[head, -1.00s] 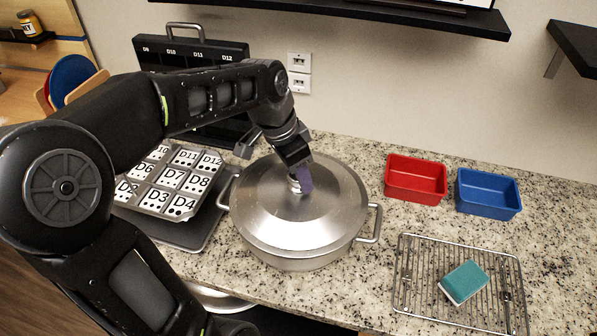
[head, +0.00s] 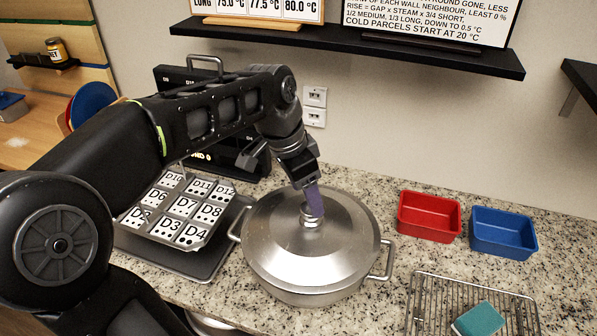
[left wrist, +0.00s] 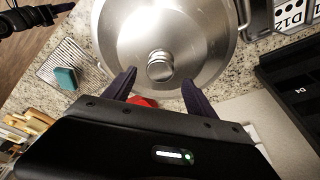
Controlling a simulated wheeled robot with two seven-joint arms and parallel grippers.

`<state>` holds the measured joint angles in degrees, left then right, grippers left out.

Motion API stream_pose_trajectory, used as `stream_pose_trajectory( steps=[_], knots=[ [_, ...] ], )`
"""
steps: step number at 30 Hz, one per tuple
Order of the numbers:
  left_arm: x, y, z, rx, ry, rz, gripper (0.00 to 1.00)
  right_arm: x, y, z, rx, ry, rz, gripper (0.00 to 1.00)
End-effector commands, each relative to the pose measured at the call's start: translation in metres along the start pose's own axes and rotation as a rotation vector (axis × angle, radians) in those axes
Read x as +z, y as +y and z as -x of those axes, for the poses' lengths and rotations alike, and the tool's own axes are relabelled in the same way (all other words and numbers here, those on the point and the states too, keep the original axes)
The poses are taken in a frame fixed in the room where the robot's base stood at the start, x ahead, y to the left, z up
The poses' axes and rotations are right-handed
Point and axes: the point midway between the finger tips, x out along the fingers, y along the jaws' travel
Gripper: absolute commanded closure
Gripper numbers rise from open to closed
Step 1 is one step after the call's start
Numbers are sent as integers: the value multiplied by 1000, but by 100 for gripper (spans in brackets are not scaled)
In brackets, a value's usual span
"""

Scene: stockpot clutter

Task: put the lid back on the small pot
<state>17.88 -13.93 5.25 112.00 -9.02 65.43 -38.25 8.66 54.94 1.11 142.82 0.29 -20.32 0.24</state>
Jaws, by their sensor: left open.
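A wide steel pot (head: 300,290) with two side handles stands on the granite counter, and a steel lid (head: 350,240) sits on it. The lid's round knob (head: 311,218) is at its centre. My left gripper (head: 315,210) is at the knob in the head view, fingers pointing down. In the left wrist view my left gripper (left wrist: 158,80) is open, with one purple finger to each side of the knob (left wrist: 159,65) and a clear gap between. I cannot make out a separate small pot.
A red bin (head: 429,216) and a blue bin (head: 502,232) stand right of the pot. A wire rack (head: 430,300) with a teal sponge (head: 479,320) is at front right. A tray of numbered tiles (head: 188,208) lies left. A shelf (head: 400,50) overhangs the back.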

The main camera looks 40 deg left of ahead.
Motion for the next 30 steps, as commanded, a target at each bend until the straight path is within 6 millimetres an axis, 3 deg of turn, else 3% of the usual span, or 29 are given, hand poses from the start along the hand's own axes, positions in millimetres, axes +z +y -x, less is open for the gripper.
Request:
stream_pose_trajectory(
  steps=[6, 12, 30],
  knots=[
    [0, 0, 45, -1, 3, 0, 35, 0, 1, -2, -1, 1, 1, 64],
    [0, 0, 66, 0, 1, 0, 35, 0, 1, -3, -1, 1, 1, 64],
    [0, 0, 68, 1, 0, 0, 35, 0, 1, -3, -1, 1, 1, 64]
  ],
)
